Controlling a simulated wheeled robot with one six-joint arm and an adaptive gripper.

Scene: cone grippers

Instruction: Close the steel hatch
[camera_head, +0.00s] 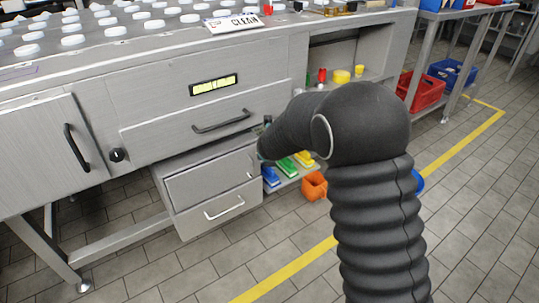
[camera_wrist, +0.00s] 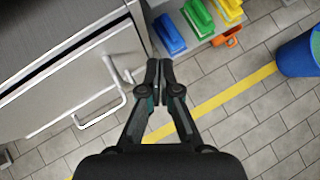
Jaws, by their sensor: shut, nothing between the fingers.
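The steel bench shows several grey panels, and I cannot tell for sure which is the hatch. In the head view, a door panel (camera_head: 35,150) with an upright black handle (camera_head: 76,147) is at the left. A wide drawer front (camera_head: 165,135) with a black bar handle is in the middle. A lower drawer unit (camera_head: 210,182) with a pale handle (camera_head: 224,208) juts out below. My gripper (camera_wrist: 160,68) is shut and empty, right of a steel front (camera_wrist: 75,85) and its white handles in the wrist view. My arm mostly hides it in the head view.
A blue bucket (camera_wrist: 299,54) stands at the right in the wrist view. A yellow floor line crosses the tiles. Red and blue crates (camera_head: 424,91) are farther right.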

